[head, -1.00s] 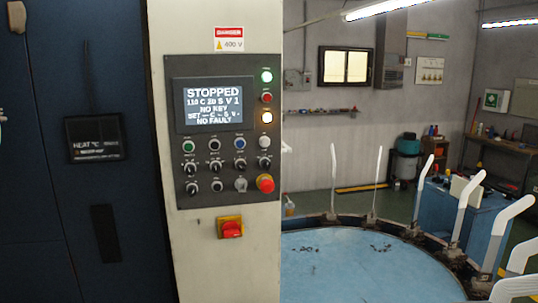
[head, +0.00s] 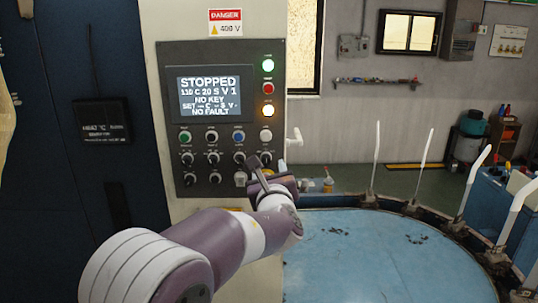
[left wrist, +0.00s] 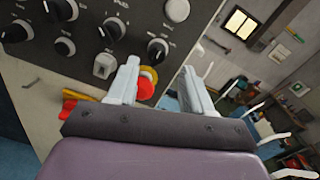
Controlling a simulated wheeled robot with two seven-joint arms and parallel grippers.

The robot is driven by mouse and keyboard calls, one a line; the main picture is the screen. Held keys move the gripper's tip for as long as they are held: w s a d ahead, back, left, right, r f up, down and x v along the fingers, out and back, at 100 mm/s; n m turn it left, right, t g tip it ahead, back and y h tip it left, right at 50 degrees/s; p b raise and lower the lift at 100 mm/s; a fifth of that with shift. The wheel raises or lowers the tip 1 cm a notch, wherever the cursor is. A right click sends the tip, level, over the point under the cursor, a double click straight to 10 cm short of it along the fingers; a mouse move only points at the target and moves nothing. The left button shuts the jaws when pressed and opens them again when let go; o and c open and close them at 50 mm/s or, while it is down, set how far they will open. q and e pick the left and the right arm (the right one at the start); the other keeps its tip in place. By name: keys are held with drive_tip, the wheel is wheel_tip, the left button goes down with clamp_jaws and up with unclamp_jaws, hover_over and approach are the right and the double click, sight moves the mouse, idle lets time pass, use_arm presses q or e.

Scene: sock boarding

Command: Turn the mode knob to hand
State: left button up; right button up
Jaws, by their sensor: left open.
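The control panel (head: 170,110) carries two rows of small knobs, such as an upper knob (head: 213,158) and a lower knob (head: 215,178). Their labels are too small to read, so I cannot tell which is the mode knob. My left gripper (head: 264,170) is open in front of the panel's lower right corner and hides part of it. In the left wrist view my open fingers (left wrist: 160,78) hold nothing. The red stop button (left wrist: 145,86) with its yellow collar shows behind the left finger. A black knob (left wrist: 158,50) and a grey switch (left wrist: 104,66) are just beyond the fingers.
The panel screen (head: 209,97) reads STOPPED, NO KEY, NO FAULT. The round blue table (head: 370,250) with upright white forms (head: 428,145) stands to the right.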

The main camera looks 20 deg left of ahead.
sight(266, 163)
use_arm(q)
drive_tip(key=shift+w+r+p, duration=0.15)
drive_tip(key=shift+w+p, duration=0.15)
drive_tip(key=shift+w, duration=0.85)
drive_tip(key=shift+w+a+p, duration=0.3)
drive_tip(key=shift+a, duration=0.4)
drive_tip(key=shift+s+a, duration=0.25)
drive_tip(key=shift+a, duration=0.1)
drive_tip(key=shift+w+d, duration=0.3)
drive_tip(key=shift+d, duration=0.05)
drive_tip(key=shift+c, duration=1.2)
drive_tip(key=shift+w+d, duration=0.1)
drive_tip(key=c, duration=0.5)
drive_tip(key=shift+a, duration=0.2)
clamp_jaws()
drive_tip(key=shift+f+b, duration=0.2)
drive_tip(key=shift+b, duration=0.2)
drive_tip(key=n+b, duration=0.6)
drive_tip(key=b, duration=0.5)
drive_tip(key=shift+r+n+b, duration=0.2)
drive_tip(key=shift+n+b, duration=1.15)
drive_tip(key=shift+n, duration=0.15)
use_arm(e)
wheel_tip(266, 163, down, 12)
drive_tip(key=shift+s+f, duration=0.15)
drive_tip(key=shift+f, duration=0.05)
drive_tip(key=shift+a, duration=0.1)
